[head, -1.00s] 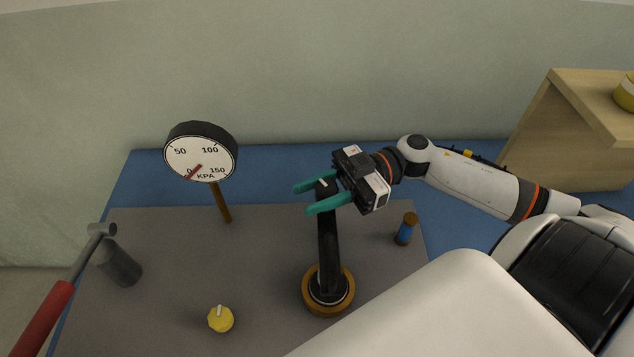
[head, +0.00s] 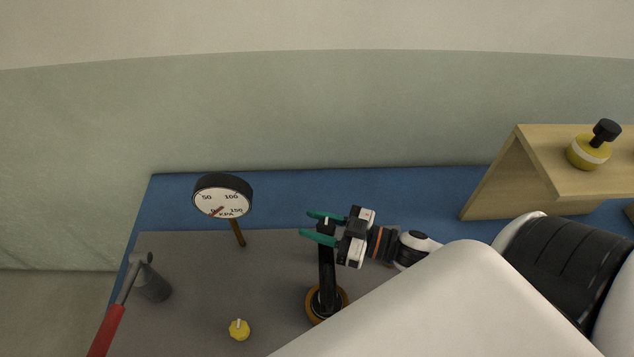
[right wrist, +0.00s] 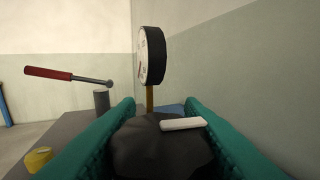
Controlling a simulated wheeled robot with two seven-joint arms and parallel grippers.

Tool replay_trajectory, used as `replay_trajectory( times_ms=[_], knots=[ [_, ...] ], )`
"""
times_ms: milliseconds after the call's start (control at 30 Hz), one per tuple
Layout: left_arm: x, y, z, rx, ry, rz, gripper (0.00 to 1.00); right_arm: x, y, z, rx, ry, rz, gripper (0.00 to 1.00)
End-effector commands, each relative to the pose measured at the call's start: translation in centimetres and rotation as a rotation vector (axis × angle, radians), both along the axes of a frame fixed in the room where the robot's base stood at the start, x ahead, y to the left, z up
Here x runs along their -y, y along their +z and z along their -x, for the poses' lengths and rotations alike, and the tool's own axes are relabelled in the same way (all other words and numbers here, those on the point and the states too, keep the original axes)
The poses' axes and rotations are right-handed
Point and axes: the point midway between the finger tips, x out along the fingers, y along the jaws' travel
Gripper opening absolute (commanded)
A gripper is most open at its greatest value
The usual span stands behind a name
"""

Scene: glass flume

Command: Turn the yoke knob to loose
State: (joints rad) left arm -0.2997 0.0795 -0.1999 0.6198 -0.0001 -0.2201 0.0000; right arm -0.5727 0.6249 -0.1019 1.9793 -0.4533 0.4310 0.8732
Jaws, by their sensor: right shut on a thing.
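The black knob with a white pointer bar (right wrist: 183,124) sits at the top of a black post (head: 326,265). In the right wrist view it fills the space between my green fingers, its white bar lying nearly crosswise, slightly tilted. My right gripper (head: 312,226) reaches in from the right and is shut on this knob, with one finger on each side of it. In the head view the knob is small and partly hidden by the fingers, so its setting is hard to read. Any lettering around it cannot be seen. My left gripper is not in view.
A round pressure gauge (head: 222,196) stands on a stem, needle near 0. A yellow knob (head: 239,330) sits on the grey panel (head: 190,250). A red-handled lever (head: 108,325) meets a grey cylinder (head: 152,284) at left. A wooden stand (head: 560,165) at right holds a yellow-black bottle (head: 588,152).

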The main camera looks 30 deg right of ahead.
Motion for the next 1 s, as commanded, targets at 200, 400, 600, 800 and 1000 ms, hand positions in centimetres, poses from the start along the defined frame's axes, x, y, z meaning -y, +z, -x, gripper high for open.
replay_trajectory(
  times_ms=[200, 400, 600, 800, 1000],
  knots=[
    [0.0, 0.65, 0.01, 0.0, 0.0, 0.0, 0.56, 0.03, 0.09, -0.04, 0.001, -0.047, -0.002, 0.12],
    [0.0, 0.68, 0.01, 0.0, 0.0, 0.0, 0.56, 0.06, 0.03, -0.06, 0.001, -0.056, -0.002, 0.12],
    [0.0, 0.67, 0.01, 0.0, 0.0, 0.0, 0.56, 0.06, 0.04, -0.07, 0.002, -0.055, -0.003, 0.12],
    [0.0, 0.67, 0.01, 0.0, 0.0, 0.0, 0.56, 0.06, 0.05, -0.07, 0.002, -0.055, -0.003, 0.56],
    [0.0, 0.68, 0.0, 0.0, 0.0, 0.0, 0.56, 0.07, 0.04, -0.08, 0.002, -0.054, -0.001, 0.56]
  ],
)
